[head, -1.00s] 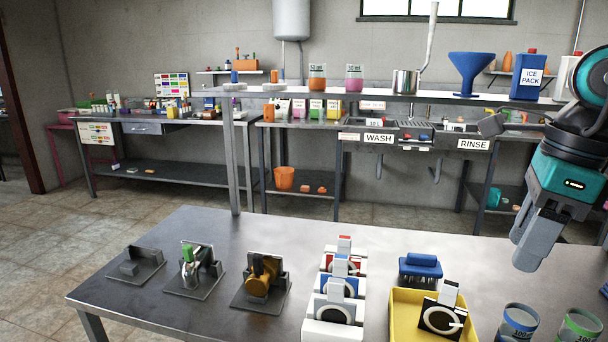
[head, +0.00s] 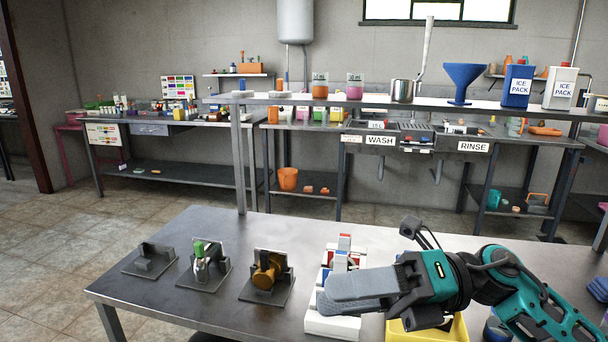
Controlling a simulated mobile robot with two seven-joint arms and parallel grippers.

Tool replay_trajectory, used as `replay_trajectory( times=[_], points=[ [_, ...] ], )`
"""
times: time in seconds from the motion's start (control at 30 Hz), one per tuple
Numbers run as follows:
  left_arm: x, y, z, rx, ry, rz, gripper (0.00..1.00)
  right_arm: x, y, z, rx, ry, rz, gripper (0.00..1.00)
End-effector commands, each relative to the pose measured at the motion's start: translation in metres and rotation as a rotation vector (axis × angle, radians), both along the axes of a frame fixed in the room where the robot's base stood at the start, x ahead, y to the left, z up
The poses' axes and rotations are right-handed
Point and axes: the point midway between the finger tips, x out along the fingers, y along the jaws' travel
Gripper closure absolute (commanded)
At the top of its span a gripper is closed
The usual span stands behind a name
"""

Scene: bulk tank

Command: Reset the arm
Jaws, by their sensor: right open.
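My right arm, teal and black, comes in from the right and lies low across the right part of the near metal table (head: 220,235). My right gripper (head: 328,294) points left, with its grey fingers in front of the white rack (head: 330,327). It is open, and I see nothing held between the fingers. Whether it touches the rack I cannot tell. The arm hides most of the yellow tray (head: 458,328) and what stood in and around it. My left gripper is not in view.
Three dark stands (head: 150,260) (head: 203,266) (head: 267,276) are on the table's left; the middle one holds a green-topped metal piece, the right one a brass piece. The table's back left is clear. A shelf behind bears a blue funnel (head: 464,82) and ice packs (head: 518,86).

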Motion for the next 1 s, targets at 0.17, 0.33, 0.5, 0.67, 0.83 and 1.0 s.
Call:
replay_trajectory(
  times=[0.17, 0.33, 0.5, 0.67, 0.83, 1.0],
  points=[
    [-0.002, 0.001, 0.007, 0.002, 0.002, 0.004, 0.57, 0.026, 0.0, -0.001, 0.362, 0.41, -0.224, 0.5],
    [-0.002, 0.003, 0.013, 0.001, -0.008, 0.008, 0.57, 0.058, -0.031, -0.044, 0.627, 0.841, -0.497, 0.5],
    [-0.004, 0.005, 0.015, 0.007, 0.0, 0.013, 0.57, 0.062, -0.073, -0.135, 0.822, 1.304, -0.813, 0.5],
    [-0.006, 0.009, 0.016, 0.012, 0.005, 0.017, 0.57, 0.019, -0.108, -0.237, 0.931, 1.732, -1.119, 0.5],
    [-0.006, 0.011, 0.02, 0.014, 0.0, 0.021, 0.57, -0.04, -0.124, -0.308, 0.969, 2.039, -1.341, 0.5],
    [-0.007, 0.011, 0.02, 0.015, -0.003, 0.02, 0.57, -0.071, -0.129, -0.335, 0.974, 2.172, -1.438, 0.5]
  ],
)
